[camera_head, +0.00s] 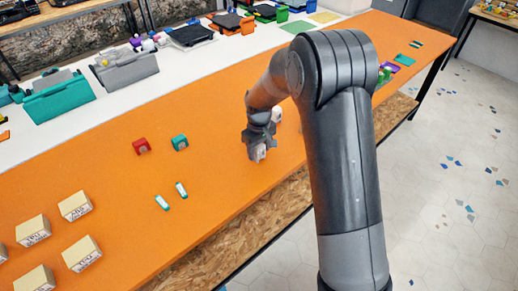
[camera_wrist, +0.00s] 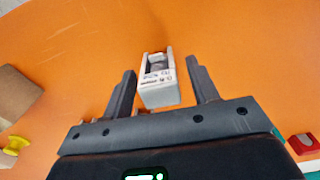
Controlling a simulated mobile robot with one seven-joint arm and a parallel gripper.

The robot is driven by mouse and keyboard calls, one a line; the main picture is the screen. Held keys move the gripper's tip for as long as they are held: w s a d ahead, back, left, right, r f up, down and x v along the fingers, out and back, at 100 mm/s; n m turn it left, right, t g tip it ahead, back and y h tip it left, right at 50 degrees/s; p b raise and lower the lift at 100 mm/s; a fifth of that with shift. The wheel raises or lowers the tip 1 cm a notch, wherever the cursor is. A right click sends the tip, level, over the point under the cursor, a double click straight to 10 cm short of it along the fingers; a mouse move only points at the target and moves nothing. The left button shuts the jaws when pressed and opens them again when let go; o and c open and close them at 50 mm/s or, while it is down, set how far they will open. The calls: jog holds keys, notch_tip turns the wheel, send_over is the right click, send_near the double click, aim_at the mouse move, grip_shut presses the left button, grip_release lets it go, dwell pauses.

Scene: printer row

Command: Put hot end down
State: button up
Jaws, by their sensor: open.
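A small white and grey block with dark lettering, which looks like the hot end (camera_wrist: 157,85), sits between my fingers in the wrist view against the orange tabletop. My gripper (camera_wrist: 162,75) is open, with a finger on each side of the block and gaps visible between. In the head view my gripper (camera_head: 258,153) is low over the orange table near its front edge. The block is hard to separate from the fingers there.
A red block (camera_head: 141,146) and a teal block (camera_head: 180,142) stand left of my gripper. Two small white-and-teal pieces (camera_head: 162,202) lie nearer the front. Cardboard boxes (camera_head: 75,206) stand at lower left. Printers (camera_head: 127,70) line the white strip behind. Orange table around the gripper is mostly clear.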

jog(key=r, duration=0.6)
jog(key=w+r, duration=0.1)
jog(key=r, duration=0.3)
jog(key=shift+w, duration=0.1)
jog(key=shift+d+r, duration=0.15)
jog(key=shift+r, duration=0.5)
jog(key=s+d+r+m+t, duration=0.3)
jog(key=s+d+r+m, duration=0.1)
jog(key=s+d+r, duration=0.95)
jog(key=s+d+r+m+t, duration=0.1)
jog(key=s+d+m, duration=0.1)
jog(key=s, duration=0.6)
jog(key=s+d+r+m+t, duration=0.1)
jog(key=s+d+m, duration=0.1)
jog(key=s, duration=0.6)
jog(key=shift+s+d+m+t, duration=0.3)
jog(key=shift+s+d, duration=0.1)
jog(key=shift+d, duration=0.15)
jog(key=shift+o, duration=0.5)
jog(key=shift+s+d, duration=0.1)
jog(key=shift+s, duration=0.2)
